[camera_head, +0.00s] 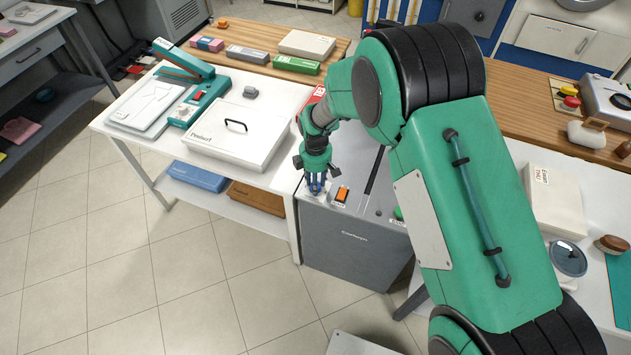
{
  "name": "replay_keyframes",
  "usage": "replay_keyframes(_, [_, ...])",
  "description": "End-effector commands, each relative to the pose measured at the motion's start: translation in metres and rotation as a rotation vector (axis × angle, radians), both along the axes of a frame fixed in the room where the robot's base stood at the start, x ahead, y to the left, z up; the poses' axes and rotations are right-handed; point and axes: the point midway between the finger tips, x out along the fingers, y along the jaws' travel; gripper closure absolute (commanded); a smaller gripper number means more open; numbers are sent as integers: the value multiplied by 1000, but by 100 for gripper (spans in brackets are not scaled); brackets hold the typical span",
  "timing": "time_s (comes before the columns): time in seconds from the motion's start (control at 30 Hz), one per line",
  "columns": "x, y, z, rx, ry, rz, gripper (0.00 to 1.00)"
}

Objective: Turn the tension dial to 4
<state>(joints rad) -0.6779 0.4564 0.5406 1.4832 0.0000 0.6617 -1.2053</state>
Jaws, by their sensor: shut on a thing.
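A grey machine (350,245) with a label on its front stands between the white tables. My gripper (316,188) reaches down onto the left front part of its top panel, with the blue fingers shut on the tension dial. The dial itself is hidden by the fingers, so its pointer and numbers cannot be read. A pale plate shows around the fingertips. An orange rocker switch (341,195) sits just right of my gripper.
A black lever or slot (374,171) and a green button (398,213) lie further right on the panel, near my arm. A white case with a black handle (235,145) stands on the left table.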

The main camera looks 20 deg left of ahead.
Motion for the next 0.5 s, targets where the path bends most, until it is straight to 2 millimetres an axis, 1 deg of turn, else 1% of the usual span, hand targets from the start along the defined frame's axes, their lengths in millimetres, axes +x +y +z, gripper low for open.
replay_keyframes(0.03, [0,0,2,0,-1,-43,95])
replay_keyframes(0.5, [0,0,1,-1,0,-490,95])
